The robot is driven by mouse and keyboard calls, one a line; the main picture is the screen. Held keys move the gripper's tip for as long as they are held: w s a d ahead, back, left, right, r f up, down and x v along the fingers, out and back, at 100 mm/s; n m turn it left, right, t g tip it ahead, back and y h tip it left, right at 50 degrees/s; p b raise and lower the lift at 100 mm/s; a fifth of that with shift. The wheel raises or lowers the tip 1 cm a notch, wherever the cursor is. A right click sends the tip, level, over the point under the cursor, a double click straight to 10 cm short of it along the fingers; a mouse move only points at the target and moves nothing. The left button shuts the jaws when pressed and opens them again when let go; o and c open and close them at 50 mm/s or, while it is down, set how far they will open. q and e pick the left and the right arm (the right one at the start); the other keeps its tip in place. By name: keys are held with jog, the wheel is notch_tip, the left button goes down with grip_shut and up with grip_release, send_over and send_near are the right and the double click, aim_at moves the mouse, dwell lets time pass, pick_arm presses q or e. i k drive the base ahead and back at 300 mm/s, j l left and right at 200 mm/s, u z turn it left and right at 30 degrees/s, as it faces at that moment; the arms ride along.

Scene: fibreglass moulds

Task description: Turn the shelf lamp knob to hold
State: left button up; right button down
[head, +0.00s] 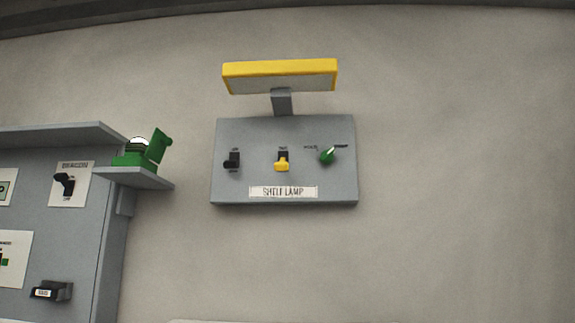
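The shelf lamp panel (235,190) is a grey box on the wall, with a label reading SHELF LAMP (284,192). A green knob (326,157) sits at its right, its pale pointer line slanting up and to the right. Small print stands above the knob on both sides; the left word looks like HOLD, the right one is too small to read. A yellow switch (282,163) is in the middle and a black switch (232,160) at the left. A yellow-framed lamp head (280,75) stands on a post above. Neither gripper shows.
At the left, a grey cabinet (105,230) carries a black knob (65,185) and a black handle (52,291). Its small shelf (140,179) holds an open green guard (158,146) over a white dome. The wall right of the panel is bare.

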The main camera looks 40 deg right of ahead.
aim_at(326, 157)
jog(key=z, duration=1.45)
jog(key=l, duration=0.3)
jog(key=i, duration=0.05)
